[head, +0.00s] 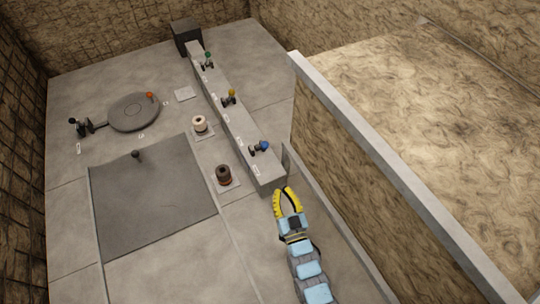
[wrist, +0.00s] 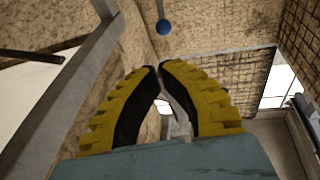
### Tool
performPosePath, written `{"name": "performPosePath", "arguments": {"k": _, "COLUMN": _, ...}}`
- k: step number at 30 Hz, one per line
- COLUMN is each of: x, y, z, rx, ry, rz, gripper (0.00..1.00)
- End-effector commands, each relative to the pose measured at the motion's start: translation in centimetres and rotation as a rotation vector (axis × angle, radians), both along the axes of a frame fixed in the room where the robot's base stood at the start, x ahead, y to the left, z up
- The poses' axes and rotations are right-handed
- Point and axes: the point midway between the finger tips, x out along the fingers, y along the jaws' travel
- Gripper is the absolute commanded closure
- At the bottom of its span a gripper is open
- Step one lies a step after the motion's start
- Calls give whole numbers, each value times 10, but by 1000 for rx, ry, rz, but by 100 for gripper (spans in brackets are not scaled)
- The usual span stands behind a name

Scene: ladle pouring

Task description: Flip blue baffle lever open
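The blue baffle lever (head: 262,146) has a round blue knob and sits on top of the long grey ledge, near its front end. In the wrist view its blue knob (wrist: 164,27) shows on a thin rod, beyond the fingertips. My gripper (head: 284,190) has yellow fingers and is near the front end of the ledge, below and right of the blue lever in the head view. In the wrist view the fingertips of my gripper (wrist: 158,67) come together with nothing between them. The gripper is apart from the knob. The lever's base is hidden in the wrist view.
The grey ledge (head: 238,130) also carries a yellow-knobbed lever (head: 230,95) and a green-knobbed lever (head: 207,60). A tall partition with a grey edge (head: 385,170) stands right of my arm. A dark pot (head: 223,173) and a pale pot (head: 199,122) stand left of the ledge.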

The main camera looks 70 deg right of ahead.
Motion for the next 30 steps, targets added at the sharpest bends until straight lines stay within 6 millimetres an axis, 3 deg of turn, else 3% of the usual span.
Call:
{"name": "performPosePath", "arguments": {"k": 14, "x": 4, "y": -5, "z": 2, "rx": -2, "ry": -1, "rz": 0, "gripper": 100}}
{"name": "performPosePath", "arguments": {"k": 30, "x": 48, "y": -56, "z": 14, "rx": -3, "ry": -2, "rz": 1, "gripper": 100}}
